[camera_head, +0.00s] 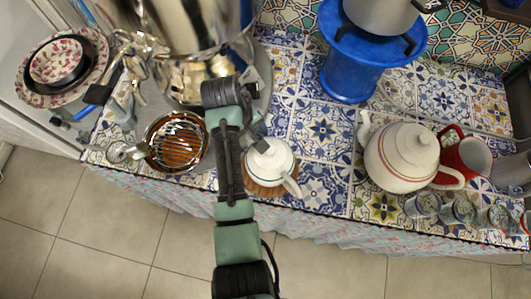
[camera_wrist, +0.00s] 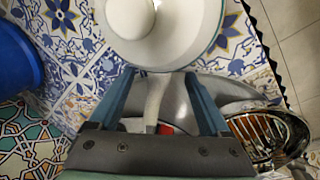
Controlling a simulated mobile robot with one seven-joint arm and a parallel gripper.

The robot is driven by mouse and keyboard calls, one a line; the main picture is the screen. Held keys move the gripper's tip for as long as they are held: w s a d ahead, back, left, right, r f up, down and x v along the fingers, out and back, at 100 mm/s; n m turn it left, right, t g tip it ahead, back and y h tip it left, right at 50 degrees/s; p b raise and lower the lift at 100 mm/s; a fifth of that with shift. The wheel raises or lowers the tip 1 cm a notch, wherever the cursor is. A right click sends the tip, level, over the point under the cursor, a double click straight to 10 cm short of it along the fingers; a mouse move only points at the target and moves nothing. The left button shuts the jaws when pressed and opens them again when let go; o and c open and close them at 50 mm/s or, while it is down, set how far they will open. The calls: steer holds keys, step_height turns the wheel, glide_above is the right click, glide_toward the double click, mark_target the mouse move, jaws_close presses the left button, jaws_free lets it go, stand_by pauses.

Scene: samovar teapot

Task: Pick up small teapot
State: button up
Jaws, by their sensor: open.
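The small teapot (camera_head: 268,160) is white with a thin green rim line. It stands upright on a round wooden-looking base at the counter's front edge, its handle toward the front right. In the wrist view, its lidded body (camera_wrist: 185,25) is cut off by the top edge. My gripper (camera_wrist: 160,75) is open, and the teapot's spout (camera_wrist: 154,100) lies between its two teal fingers. I cannot tell whether either finger touches it. In the head view my arm crosses just left of the teapot and hides part of its left side; the fingers (camera_head: 256,142) are hard to make out there.
A metal bowl with a strainer (camera_head: 178,142) is close on the left. A large shiny samovar (camera_head: 190,30) stands behind. A blue stove (camera_head: 352,65) is at the back right. A bigger white teapot (camera_head: 400,158), red mug (camera_head: 466,158) and several glasses are farther right.

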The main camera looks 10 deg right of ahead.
steer(key=f, duration=0.4)
steer(key=shift+w+d, duration=0.2)
steer(key=shift+d, duration=0.15)
jaws_close()
